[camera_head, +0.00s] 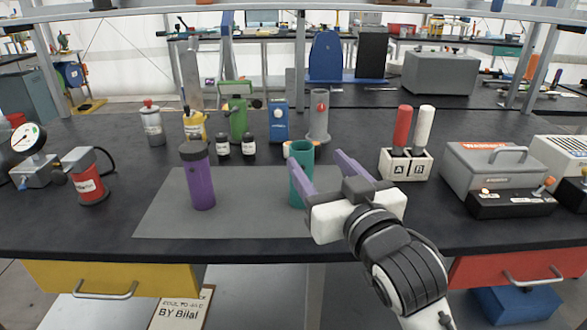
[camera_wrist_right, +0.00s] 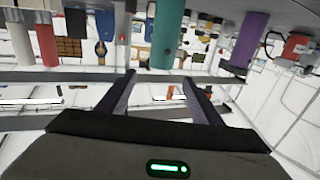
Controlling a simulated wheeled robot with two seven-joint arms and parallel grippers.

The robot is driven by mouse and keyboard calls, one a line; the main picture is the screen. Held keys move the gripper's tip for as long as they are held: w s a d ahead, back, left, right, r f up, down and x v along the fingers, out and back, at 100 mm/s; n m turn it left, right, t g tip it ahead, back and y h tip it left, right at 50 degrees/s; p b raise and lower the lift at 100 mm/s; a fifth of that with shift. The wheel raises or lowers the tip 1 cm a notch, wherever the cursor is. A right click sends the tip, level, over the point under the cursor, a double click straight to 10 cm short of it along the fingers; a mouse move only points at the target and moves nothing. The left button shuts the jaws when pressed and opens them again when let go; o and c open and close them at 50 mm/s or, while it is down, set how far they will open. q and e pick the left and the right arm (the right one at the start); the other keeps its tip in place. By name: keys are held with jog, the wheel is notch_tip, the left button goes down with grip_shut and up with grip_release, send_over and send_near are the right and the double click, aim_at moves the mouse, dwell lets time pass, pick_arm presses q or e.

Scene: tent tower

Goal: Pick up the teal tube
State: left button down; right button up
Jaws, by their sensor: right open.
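The teal tube (camera_head: 301,160) stands upright on the grey mat (camera_head: 260,215), and its open top shows in the head view. My right gripper (camera_head: 316,158) is open and close to the tube. In the head view one finger crosses in front of the tube's lower part, hiding some of it. In the right wrist view, which is upside down, the teal tube (camera_wrist_right: 167,35) appears just beyond the open fingers (camera_wrist_right: 157,85), roughly centred between them. Nothing is held. My left gripper is not in view.
A purple tube (camera_head: 199,177) with a dark cap stands on the mat to the left. A red-and-white handled block (camera_head: 405,163) and a grey box (camera_head: 493,166) stand right. Bottles and a grey cylinder (camera_head: 318,118) stand behind. The mat's front left is clear.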

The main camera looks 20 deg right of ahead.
aim_at(306, 152)
jog(key=w, duration=0.3)
jog(key=shift+w, duration=0.35)
jog(key=w, duration=0.4)
jog(key=shift+w+a+f, duration=0.15)
jog(key=shift+f, duration=0.2)
jog(key=shift+w, duration=0.45)
jog(key=c, duration=1.4)
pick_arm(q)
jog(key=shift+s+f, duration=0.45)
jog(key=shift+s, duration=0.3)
pick_arm(e)
grip_shut()
